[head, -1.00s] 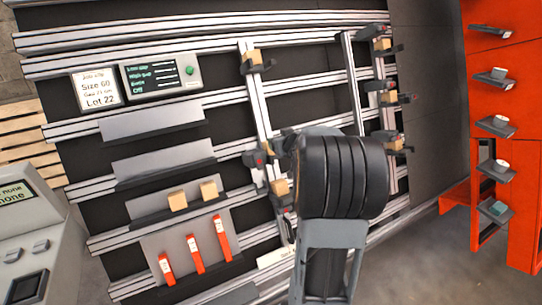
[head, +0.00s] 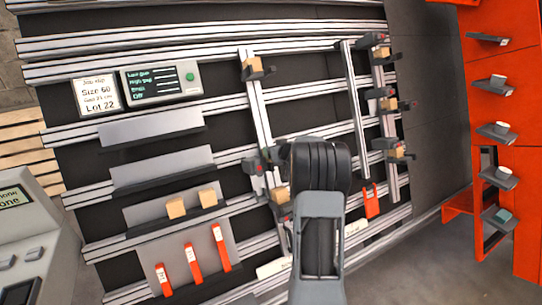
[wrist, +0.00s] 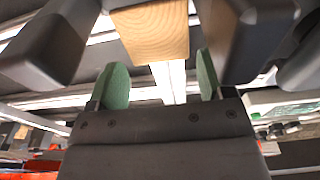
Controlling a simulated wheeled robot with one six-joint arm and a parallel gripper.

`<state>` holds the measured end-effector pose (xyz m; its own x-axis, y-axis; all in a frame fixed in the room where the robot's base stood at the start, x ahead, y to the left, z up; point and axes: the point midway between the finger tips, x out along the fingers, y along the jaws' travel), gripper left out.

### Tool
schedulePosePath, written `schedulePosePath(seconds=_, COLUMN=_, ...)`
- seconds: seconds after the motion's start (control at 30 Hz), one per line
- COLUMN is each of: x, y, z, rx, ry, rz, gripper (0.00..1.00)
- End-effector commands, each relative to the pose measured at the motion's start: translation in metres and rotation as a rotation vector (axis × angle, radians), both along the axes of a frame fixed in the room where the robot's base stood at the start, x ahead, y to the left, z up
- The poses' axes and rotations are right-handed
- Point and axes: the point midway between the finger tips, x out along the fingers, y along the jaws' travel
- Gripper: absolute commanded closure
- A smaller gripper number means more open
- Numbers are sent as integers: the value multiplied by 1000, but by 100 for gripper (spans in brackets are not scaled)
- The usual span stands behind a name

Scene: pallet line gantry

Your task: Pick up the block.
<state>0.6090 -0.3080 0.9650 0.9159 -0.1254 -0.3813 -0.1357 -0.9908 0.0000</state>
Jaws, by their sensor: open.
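In the wrist view a pale wooden block (wrist: 152,30) shows at the top middle, beyond the fingertips. My gripper (wrist: 163,82) is open, with its two green-padded fingers apart and nothing between them. The block lies roughly in line with the gap and is apart from the pads. Dark holder parts flank it on both sides. In the head view my arm hides the gripper. Several similar blocks show on the rack, among them one at the upper middle (head: 252,67) and one partly hidden beside my arm (head: 281,195). I cannot tell which one the wrist view shows.
Two blocks sit on a grey shelf (head: 134,231) at the left, above several red tags (head: 221,247). A display box (head: 160,80) and a job slip (head: 95,95) are at the upper left. An orange rack (head: 520,130) stands at the right. Rails cross the panel.

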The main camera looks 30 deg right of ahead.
Motion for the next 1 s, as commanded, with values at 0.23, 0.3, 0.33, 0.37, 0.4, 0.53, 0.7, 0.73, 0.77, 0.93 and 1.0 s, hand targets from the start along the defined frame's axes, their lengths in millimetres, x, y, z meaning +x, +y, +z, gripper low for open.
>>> schedulePosePath(seconds=0.23, x=30, y=-3, z=-14, rx=1, ry=2, rz=2, gripper=26)
schedulePosePath(seconds=0.3, x=35, y=-4, z=-15, rx=0, ry=1, rz=1, gripper=26)
schedulePosePath(seconds=0.33, x=36, y=-4, z=-16, rx=-1, ry=1, rz=0, gripper=26)
schedulePosePath(seconds=0.37, x=37, y=-5, z=-16, rx=0, ry=1, rz=0, gripper=26)
schedulePosePath(seconds=0.4, x=37, y=-5, z=-17, rx=0, ry=2, rz=0, gripper=26)
schedulePosePath(seconds=0.53, x=37, y=-5, z=-17, rx=0, ry=1, rz=0, gripper=26)
schedulePosePath(seconds=0.7, x=37, y=-5, z=-16, rx=0, ry=1, rz=0, gripper=34)
schedulePosePath(seconds=0.73, x=37, y=-5, z=-16, rx=0, ry=1, rz=0, gripper=37)
schedulePosePath(seconds=0.77, x=37, y=-5, z=-16, rx=0, ry=1, rz=0, gripper=40)
schedulePosePath(seconds=0.93, x=37, y=-5, z=-16, rx=0, ry=1, rz=0, gripper=56)
schedulePosePath(seconds=1.0, x=37, y=-5, z=-16, rx=0, ry=1, rz=0, gripper=63)
